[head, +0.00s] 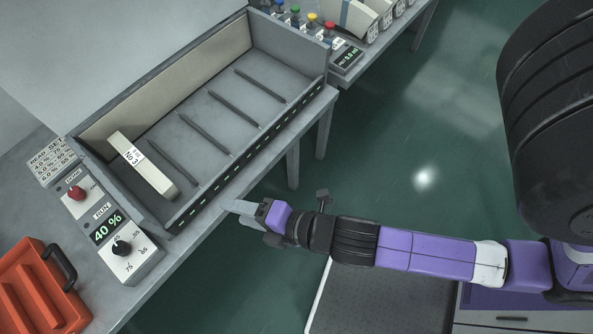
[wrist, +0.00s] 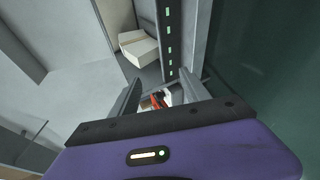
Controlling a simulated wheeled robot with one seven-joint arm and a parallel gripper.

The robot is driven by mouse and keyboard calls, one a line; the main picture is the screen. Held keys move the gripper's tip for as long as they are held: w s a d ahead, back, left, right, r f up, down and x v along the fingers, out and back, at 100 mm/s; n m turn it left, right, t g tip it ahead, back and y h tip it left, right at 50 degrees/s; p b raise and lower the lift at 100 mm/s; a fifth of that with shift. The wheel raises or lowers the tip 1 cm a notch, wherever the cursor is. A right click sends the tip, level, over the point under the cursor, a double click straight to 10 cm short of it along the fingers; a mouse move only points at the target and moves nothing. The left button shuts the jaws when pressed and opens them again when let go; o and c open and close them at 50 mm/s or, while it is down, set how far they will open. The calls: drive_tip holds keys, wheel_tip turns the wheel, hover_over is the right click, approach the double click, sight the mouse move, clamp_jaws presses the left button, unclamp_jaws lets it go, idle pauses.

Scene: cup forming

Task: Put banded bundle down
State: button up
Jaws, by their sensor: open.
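A long cream bundle (head: 155,180) with a white label band marked "No 3" lies in the leftmost slot of the grey divided tray (head: 260,122). Its end also shows near the top of the wrist view (wrist: 140,48). My gripper (head: 246,212) is open and empty, outside the tray's front wall, to the right of the bundle and apart from it. In the wrist view the two fingers (wrist: 160,88) stand spread, with the front wall and its row of green lights beyond them.
The other tray slots are empty, split by thin dark dividers. A control box (head: 108,232) reading 40 % and an orange case (head: 40,290) stand at the left. A second table at the top holds coloured knobs (head: 312,20) and more cream bundles (head: 357,17).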

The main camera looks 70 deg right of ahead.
drive_tip(key=s+d+r+m+t, duration=0.1)
drive_tip(key=s+d+r+m, duration=0.1)
drive_tip(key=s+r+m, duration=0.8)
drive_tip(key=s+m, duration=0.4)
drive_tip(key=m, duration=0.3)
drive_tip(key=shift+s+d+r+m+t, duration=0.2)
drive_tip(key=shift+s+m+t, duration=0.1)
drive_tip(key=shift+m, duration=0.1)
drive_tip(key=shift+f, duration=0.1)
